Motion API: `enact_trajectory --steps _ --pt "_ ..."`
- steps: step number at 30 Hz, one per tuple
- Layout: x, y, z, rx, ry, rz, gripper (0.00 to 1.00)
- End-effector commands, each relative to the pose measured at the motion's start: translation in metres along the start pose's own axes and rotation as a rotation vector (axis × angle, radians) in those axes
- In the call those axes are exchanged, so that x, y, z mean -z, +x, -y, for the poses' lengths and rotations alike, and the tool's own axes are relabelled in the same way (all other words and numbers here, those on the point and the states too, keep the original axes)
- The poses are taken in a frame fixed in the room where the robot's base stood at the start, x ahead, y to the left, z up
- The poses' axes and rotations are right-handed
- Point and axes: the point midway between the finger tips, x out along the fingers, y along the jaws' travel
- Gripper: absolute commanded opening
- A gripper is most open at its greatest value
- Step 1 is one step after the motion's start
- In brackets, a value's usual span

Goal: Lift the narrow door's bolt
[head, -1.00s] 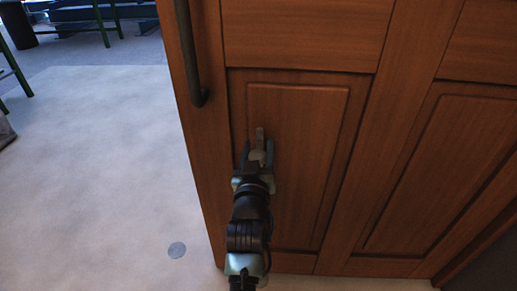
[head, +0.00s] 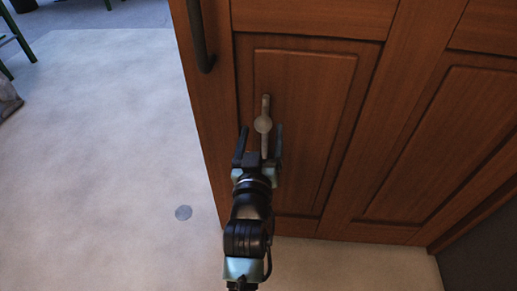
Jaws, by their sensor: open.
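The brown wooden door (head: 300,212) fills the right half of the head view. My gripper (head: 260,142) is open just below the bolt's round part. Its two dark fingers point up the picture, and the bar's lower part lies between them, nearer the right finger. I cannot tell whether a finger touches it.
A dark vertical handle (head: 201,40) is on the door's left edge. Green-legged furniture (head: 18,38) stands at the far upper left.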

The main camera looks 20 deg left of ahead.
Motion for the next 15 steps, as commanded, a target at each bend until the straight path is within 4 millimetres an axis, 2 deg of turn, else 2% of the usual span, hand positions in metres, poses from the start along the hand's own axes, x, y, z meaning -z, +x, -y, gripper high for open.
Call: enact_trajectory --steps 1,6,15 --pt "0.001 -0.011 0.0 0.0 -0.001 0.002 0.79" --pt "0.001 -0.038 0.0 0.0 0.0 0.001 0.79" --pt "0.001 -0.059 -0.001 -0.001 -0.001 -0.002 0.79"
